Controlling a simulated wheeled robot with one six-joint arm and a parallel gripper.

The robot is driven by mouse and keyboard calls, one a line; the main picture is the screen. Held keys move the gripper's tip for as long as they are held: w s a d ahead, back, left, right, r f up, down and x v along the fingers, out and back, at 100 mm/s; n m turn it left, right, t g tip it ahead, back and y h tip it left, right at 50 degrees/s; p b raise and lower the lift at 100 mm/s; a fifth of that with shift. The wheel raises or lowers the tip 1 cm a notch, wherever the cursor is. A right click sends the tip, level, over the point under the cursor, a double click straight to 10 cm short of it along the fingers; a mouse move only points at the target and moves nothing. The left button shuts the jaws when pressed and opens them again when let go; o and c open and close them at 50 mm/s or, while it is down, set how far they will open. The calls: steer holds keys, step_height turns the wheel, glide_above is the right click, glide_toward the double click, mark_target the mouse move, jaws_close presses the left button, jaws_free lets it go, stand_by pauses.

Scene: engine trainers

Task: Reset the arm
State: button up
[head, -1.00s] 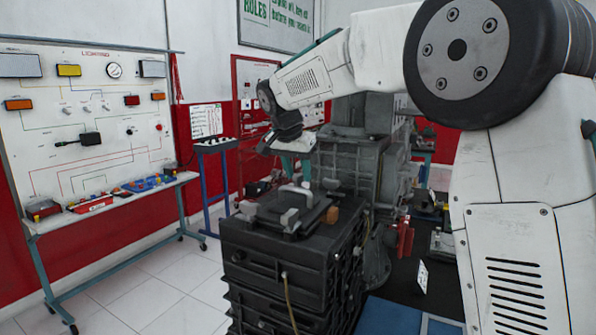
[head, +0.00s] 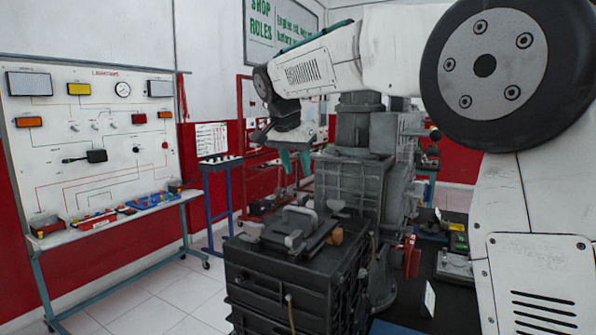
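My arm comes in from the right and reaches across the upper middle of the head view. My gripper (head: 294,160) hangs at its far end, pointing down, with teal fingers. It is above and behind the black box-like unit (head: 285,275), clear of it. The fingers look spread apart with nothing seen between them. A grey handled part (head: 298,222) sits on top of the black unit, apart from the gripper.
A white lighting trainer board (head: 95,120) stands on a teal-legged frame at left. A small blue-legged stand (head: 221,160) is beside it. A grey engine block (head: 350,180) stands behind the black unit. The tiled floor (head: 165,290) at lower left is clear.

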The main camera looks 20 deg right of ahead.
steer(key=s+d+f+n+g+y, duration=0.1)
steer(key=s+d+f+n, duration=0.15)
steer(key=s, duration=0.85)
steer(key=s+d+f+n+y, duration=0.1)
steer(key=s+d+f+n, duration=0.15)
steer(key=s, duration=0.95)
steer(key=s+f+n, duration=0.2)
steer(key=s+f, duration=0.4)
steer(key=s, duration=0.3)
steer(key=s+d+f+n+y, duration=0.1)
steer(key=s+f+n, duration=0.1)
steer(key=s+f, duration=0.4)
steer(key=s, duration=0.3)
steer(key=shift+s+g, duration=0.3)
